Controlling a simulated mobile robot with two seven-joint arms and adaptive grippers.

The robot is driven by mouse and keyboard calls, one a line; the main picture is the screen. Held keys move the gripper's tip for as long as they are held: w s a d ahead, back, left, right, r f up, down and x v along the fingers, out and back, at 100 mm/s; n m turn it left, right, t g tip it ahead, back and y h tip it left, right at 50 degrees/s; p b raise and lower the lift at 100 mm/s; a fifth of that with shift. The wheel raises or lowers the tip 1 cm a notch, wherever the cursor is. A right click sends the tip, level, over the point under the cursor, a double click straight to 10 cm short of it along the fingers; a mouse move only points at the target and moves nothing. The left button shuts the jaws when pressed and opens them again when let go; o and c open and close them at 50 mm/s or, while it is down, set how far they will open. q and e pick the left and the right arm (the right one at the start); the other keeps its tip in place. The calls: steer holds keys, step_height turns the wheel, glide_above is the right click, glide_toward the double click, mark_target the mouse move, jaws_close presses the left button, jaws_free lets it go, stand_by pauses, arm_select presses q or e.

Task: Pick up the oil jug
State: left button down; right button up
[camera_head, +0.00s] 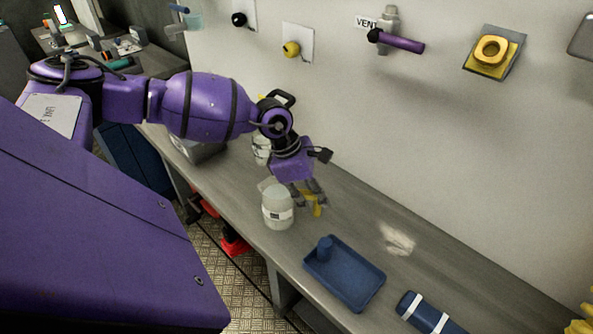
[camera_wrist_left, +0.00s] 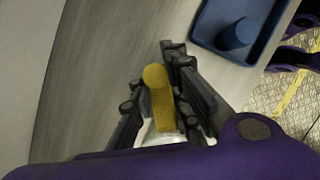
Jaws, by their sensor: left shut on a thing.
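The oil jug (camera_head: 278,210) is a whitish, rounded container with a label, and it looks upright at the bench's front edge. I cannot tell if it touches the bench. My left gripper (camera_head: 313,199) is just right of the jug, with yellow between its fingers. In the left wrist view, the left gripper (camera_wrist_left: 166,88) has its fingers on both sides of the jug's yellow part (camera_wrist_left: 160,95). A pale piece of the jug shows below it; the rest is hidden by my wrist. My right gripper is not in view.
A blue tray (camera_head: 368,291) with a blue cylinder (camera_head: 325,248) stands to the right on the grey bench (camera_head: 385,215). A blue roll with white bands (camera_head: 428,315) lies beyond it. Another pale container (camera_head: 262,150) stands behind my left wrist. The wall carries valves and knobs.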

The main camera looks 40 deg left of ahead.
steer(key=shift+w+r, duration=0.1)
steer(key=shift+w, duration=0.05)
arm_select(q)
steer(key=shift+r, duration=0.5)
step_height(320, 180, up, 2)
steer(key=shift+r, duration=0.15)
steer(key=s+d+r+p, duration=0.1)
steer(key=s+d+r, duration=0.2)
steer(key=s+r, duration=0.6)
steer(key=s, duration=0.4)
steer(key=shift+s+r+p, duration=0.35)
steer(key=shift+r, duration=0.05)
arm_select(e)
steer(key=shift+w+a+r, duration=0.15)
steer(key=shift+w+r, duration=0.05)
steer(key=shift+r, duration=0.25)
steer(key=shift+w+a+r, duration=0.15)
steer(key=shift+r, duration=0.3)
arm_select(q)
steer(key=shift+w, duration=0.1)
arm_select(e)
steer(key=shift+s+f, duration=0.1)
